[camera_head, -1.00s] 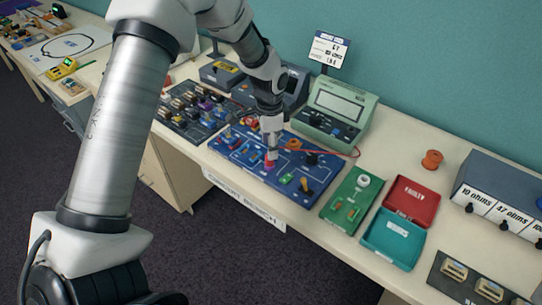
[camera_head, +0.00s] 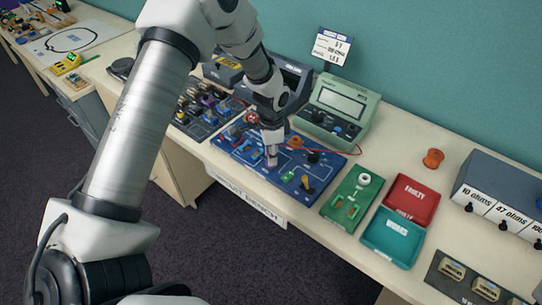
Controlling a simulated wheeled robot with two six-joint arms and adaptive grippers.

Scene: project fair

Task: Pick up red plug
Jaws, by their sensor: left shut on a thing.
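My left gripper (camera_head: 272,153) points straight down over the blue circuit board (camera_head: 314,193) on the bench. Its fingers are shut on a small reddish plug (camera_head: 272,162), which is mostly hidden between the fingertips. The plug is at or just above the board's surface; I cannot tell whether it touches. My right gripper is not in view.
A green meter (camera_head: 336,105) stands behind the board, with a red lead (camera_head: 325,150) running across in front of it. A green board (camera_head: 350,199), a red tray (camera_head: 412,198) and a teal tray (camera_head: 392,236) lie to the right. Bare bench surrounds an orange spool (camera_head: 433,158).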

